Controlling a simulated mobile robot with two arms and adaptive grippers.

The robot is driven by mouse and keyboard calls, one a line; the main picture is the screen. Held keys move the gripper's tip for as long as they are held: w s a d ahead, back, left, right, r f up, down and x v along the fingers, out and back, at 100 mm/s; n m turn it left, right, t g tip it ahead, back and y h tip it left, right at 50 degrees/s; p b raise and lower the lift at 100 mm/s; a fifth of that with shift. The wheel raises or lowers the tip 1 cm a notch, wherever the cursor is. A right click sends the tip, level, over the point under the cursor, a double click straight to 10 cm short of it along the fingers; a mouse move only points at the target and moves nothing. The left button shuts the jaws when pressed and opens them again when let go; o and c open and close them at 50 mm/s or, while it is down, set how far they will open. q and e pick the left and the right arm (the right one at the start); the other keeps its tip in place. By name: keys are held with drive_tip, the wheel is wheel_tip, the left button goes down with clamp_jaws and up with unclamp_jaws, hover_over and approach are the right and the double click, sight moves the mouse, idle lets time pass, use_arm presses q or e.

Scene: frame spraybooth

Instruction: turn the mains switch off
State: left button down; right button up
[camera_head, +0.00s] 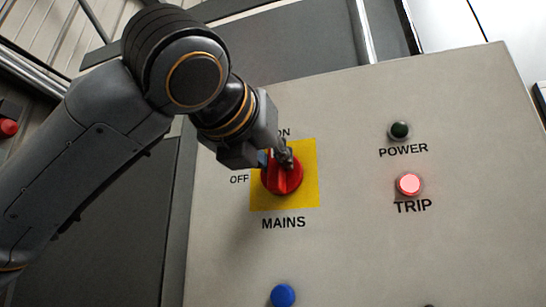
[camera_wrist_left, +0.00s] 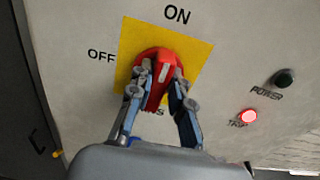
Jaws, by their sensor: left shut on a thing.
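The mains switch (camera_head: 283,180) is a red rotary knob on a yellow plate (camera_head: 307,196) on a light grey panel. ON is printed above it and OFF to its left. My left gripper (camera_head: 280,158) is at the knob in the head view, hiding its upper part. In the left wrist view, the fingers of my left gripper (camera_wrist_left: 158,98) are shut on the red grip of the switch (camera_wrist_left: 157,80), one on each side. The white mark on the grip points up towards ON. My right gripper is not in view.
To the right on the panel (camera_head: 350,250) are a dark POWER lamp (camera_head: 399,131) and a lit red TRIP lamp (camera_head: 409,184). A blue button (camera_head: 283,295) sits below the switch. A red button (camera_head: 9,127) shows at the far left.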

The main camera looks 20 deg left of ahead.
use_arm(q)
drive_tip(key=shift+n, duration=0.4)
drive_tip(key=n, duration=0.3)
drive_tip(key=shift+a+n, duration=0.15)
drive_tip(key=shift+n, duration=0.15)
drive_tip(key=n, duration=0.2)
drive_tip(key=n+b, duration=0.1)
drive_tip(key=n, duration=0.1)
drive_tip(key=shift+a+f+n, duration=0.2)
drive_tip(key=shift+n, duration=0.1)
drive_tip(key=shift+a+f+n+b, duration=0.15)
drive_tip(key=shift+n+b, duration=0.65)
drive_tip(key=shift+n, duration=1.45)
drive_tip(key=shift+f+n+b, duration=0.2)
drive_tip(key=shift+n+b, duration=0.6)
drive_tip(key=shift+n, duration=1.45)
